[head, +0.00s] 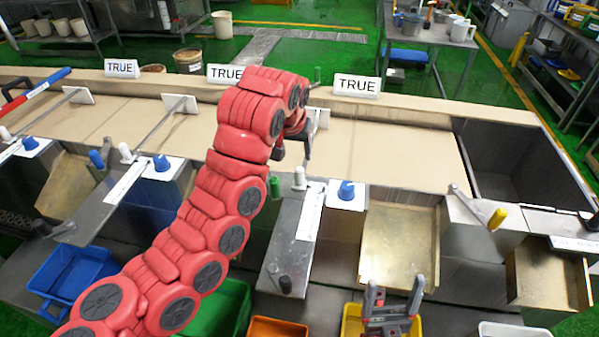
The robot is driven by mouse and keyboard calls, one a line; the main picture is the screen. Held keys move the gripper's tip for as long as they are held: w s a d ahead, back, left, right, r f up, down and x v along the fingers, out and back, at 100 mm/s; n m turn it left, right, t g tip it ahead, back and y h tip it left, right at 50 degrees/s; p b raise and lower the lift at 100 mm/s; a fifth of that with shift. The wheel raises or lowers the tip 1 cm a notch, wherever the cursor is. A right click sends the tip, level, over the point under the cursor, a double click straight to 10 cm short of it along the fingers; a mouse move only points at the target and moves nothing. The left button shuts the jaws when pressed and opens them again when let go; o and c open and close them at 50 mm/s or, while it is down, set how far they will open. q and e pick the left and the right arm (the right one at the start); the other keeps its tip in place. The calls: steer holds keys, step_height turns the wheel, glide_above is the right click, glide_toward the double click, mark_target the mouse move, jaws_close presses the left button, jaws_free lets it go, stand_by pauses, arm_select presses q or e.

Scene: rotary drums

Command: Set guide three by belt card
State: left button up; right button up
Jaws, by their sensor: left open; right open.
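Three white cards reading TRUE stand along the far rail of the tan belt (400,150): a left card (122,68), a middle card (225,73) and a right card (357,85). Guide three (320,119) shows as a white plate below the right card, mostly hidden by my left arm. A white knob (299,180) and a blue knob (346,190) are on the near edge there. My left gripper (295,150) is open at guide three, its fingers partly hidden; contact is unclear. My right gripper (392,300) is open and empty at the bottom, over a yellow bin (351,322).
Two other guides, a left one (80,95) and a middle one (181,104), cross the belt. A metal chute (400,245) and a yellow-ended lever (496,219) are on the near right. Blue (75,275) and orange (275,328) bins sit below. A dark pit (510,160) ends the belt.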

arm_select(q)
steer(key=b, duration=0.1)
glide_above(299, 171)
steer(key=s, duration=0.2)
step_height(299, 171, down, 5)
steer(key=shift+s+a+f, duration=0.1)
steer(key=shift+a+f, duration=0.05)
steer(key=p+x, duration=0.1)
steer(key=x, duration=0.2)
steer(key=p+x, duration=0.2)
steer(key=x, duration=0.2)
steer(key=shift+a+f, duration=0.1)
steer(key=shift+w+f, duration=0.35)
steer(key=shift+f, duration=0.25)
jaws_close()
